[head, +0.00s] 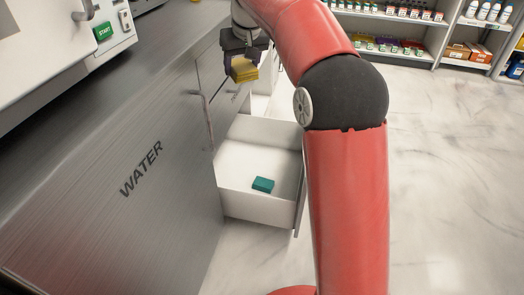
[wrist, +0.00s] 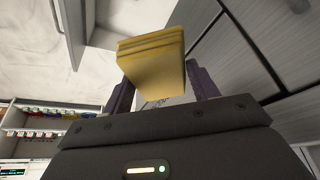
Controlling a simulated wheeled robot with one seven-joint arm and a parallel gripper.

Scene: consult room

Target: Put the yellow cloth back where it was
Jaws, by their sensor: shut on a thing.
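My gripper (head: 242,60) is shut on the yellow cloth (head: 244,70), a folded block, and holds it in the air near the cabinet front, above and beyond the open drawer. In the wrist view the yellow cloth (wrist: 155,60) sits between the two dark fingers of my gripper (wrist: 160,88). The white drawer (head: 235,182) is pulled out of the cabinet below. A teal folded piece (head: 263,185) lies on its floor, and the rest of the visible drawer floor is bare.
The grey cabinet (head: 120,215) marked WATER stands at the left, with a machine with a green START button (head: 103,31) on its counter. Stocked shelves (head: 395,30) stand at the back right. The marble floor (head: 450,150) at the right is clear.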

